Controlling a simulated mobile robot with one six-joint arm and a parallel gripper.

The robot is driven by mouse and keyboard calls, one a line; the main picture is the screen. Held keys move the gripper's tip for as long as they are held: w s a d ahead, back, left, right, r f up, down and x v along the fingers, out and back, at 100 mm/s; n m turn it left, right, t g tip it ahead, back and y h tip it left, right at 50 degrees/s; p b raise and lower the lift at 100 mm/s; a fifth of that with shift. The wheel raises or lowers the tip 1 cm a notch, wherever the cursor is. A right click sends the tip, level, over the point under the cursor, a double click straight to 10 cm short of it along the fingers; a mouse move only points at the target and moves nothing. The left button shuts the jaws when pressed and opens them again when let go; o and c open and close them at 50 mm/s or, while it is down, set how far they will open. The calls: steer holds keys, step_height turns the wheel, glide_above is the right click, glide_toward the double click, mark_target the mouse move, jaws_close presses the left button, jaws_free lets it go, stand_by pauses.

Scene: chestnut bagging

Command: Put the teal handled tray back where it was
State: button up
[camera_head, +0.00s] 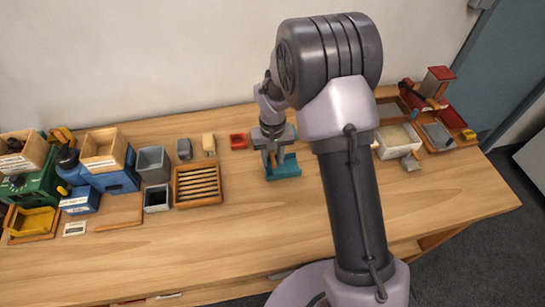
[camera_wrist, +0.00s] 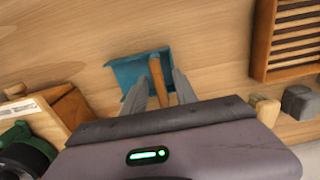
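The teal tray (camera_head: 288,170) sits on the wooden table near the middle, just left of my arm. It also shows in the wrist view (camera_wrist: 126,76), with an upright wooden handle (camera_wrist: 157,84) rising from its near side. My gripper (camera_head: 271,158) points down over the tray's left part. In the wrist view, my gripper's fingers (camera_wrist: 161,76) stand apart on either side of the handle, with a gap visible at least on the right. The tray appears to rest on the table. Part of it is hidden by my gripper.
A slatted wooden rack (camera_head: 197,184) is left of the tray, with a red dish (camera_head: 239,141) behind. Bins and machines crowd the far left. A white container (camera_head: 397,141) and wooden trays are at right. The table front is clear. My arm hides part of the table.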

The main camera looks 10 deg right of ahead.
steer(key=s+r+m+t+p, duration=0.1)
steer(key=s+r+p, duration=0.15)
steer(key=r, duration=0.95)
steer(key=s+r+t+p, duration=0.1)
steer(key=s+r, duration=0.3)
steer(key=r, duration=0.8)
steer(key=s+r+m+t+y, duration=0.1)
steer(key=s+r+t, duration=0.1)
steer(key=s, duration=0.7)
steer(key=s+r+m+t+y, duration=0.1)
steer(key=s+r+m, duration=0.1)
steer(key=s+r, duration=0.3)
steer(key=s, duration=0.4)
steer(key=shift+s+a+t, duration=0.4)
step_height(320, 180, down, 9)
steer(key=b, duration=0.9)
steer(key=shift+f, duration=0.1)
